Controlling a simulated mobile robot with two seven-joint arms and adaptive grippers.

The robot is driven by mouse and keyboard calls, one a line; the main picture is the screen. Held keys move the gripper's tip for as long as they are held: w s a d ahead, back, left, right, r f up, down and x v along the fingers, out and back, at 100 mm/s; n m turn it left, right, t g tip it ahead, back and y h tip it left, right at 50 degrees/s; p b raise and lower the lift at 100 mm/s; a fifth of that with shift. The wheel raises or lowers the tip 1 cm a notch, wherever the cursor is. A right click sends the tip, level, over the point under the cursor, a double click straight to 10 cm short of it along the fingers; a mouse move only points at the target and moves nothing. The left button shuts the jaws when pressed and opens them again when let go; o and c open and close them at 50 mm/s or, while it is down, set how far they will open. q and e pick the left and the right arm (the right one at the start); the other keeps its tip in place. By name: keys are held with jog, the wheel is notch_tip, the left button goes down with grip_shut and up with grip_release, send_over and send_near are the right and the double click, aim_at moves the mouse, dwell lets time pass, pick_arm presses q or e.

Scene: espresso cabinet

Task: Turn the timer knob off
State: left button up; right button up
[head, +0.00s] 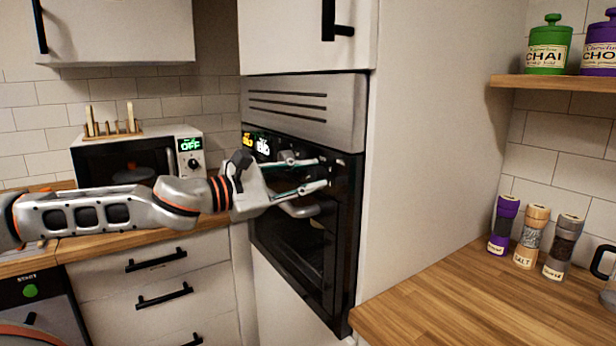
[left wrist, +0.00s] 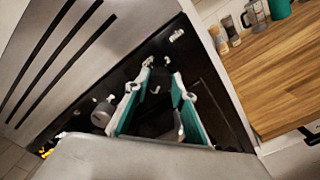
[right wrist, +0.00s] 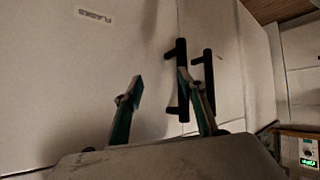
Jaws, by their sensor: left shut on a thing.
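The black oven control panel (left wrist: 67,128) is built into a tall white cabinet. In the head view my left gripper (head: 322,172) reaches the panel's right part from the left. In the left wrist view its two teal-lined fingers (left wrist: 161,78) close around the timer knob, near the "min" marking. The knob is dark between the fingers and hard to make out, so its pointer cannot be read. A second, grey knob (left wrist: 102,115) sits left of the fingers, untouched. My right gripper (right wrist: 161,80) is open and empty, its fingers apart before white cabinet doors; it is outside the head view.
The oven door handle (head: 300,209) is just below my left gripper. A microwave (head: 120,158) stands on the left counter. Spice jars (head: 530,238) stand on the right wooden counter (head: 450,295), whose front part is clear. Black door handles (right wrist: 181,80) show in the right wrist view.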

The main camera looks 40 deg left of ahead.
pick_arm(q)
jog(key=shift+n, duration=0.3)
